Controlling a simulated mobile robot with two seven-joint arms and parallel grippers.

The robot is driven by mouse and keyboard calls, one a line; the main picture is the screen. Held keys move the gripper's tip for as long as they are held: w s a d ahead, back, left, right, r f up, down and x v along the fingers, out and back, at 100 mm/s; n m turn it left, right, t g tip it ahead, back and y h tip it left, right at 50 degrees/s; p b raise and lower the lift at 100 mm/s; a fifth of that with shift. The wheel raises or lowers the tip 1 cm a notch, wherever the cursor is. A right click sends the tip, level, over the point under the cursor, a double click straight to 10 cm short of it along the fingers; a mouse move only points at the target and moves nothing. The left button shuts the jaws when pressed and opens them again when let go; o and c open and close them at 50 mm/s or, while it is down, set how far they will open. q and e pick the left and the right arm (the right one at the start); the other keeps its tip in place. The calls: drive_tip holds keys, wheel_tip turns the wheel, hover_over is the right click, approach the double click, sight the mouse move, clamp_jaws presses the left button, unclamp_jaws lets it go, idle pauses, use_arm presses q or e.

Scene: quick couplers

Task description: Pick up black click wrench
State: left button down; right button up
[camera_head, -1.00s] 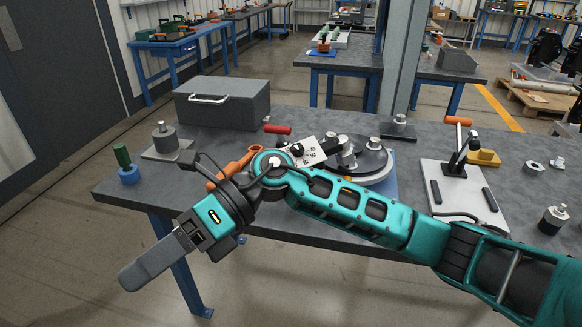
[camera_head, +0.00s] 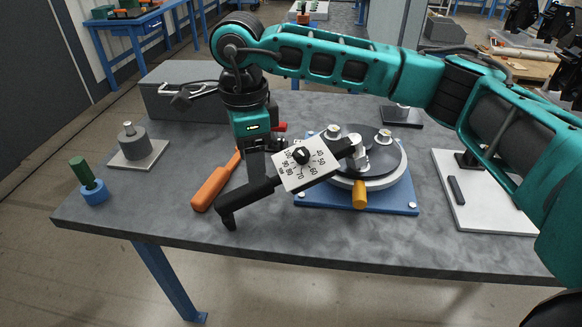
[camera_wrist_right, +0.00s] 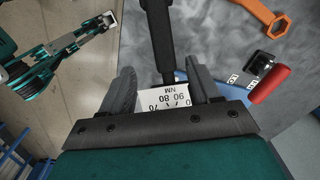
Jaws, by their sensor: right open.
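The black click wrench (camera_head: 250,193) has a white scale plate (camera_head: 320,172) with a dark dial. Its handle points to the front left of the table, and its head end reaches over a round turntable fixture (camera_head: 375,180). My right gripper (camera_head: 265,178) points down at the wrench, beside the plate, and partly hides it. In the right wrist view, the open fingers (camera_wrist_right: 163,90) stand on both sides of the handle (camera_wrist_right: 160,40) and plate (camera_wrist_right: 168,99); contact cannot be told.
An orange wrench (camera_head: 210,190) lies close left of my right gripper. A grey box (camera_head: 185,98) stands behind. A grey cylinder on a plate (camera_head: 134,146) and a green-and-blue piece (camera_head: 92,184) are at left. A white plate (camera_head: 490,205) is at right. The table's front strip is clear.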

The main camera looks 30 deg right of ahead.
sight(256, 195)
wheel_tip(256, 195, down, 5)
drive_tip(key=shift+r, duration=0.2)
drive_tip(key=shift+w+d+f, duration=0.1)
drive_tip(key=shift+w+f, duration=0.05)
drive_tip(key=shift+f, duration=1.15)
drive_tip(key=shift+w+f, duration=0.15)
drive_tip(key=shift+f, duration=1.15)
clamp_jaws()
drive_tip(key=shift+r+p, duration=0.1)
drive_tip(key=shift+p, duration=0.2)
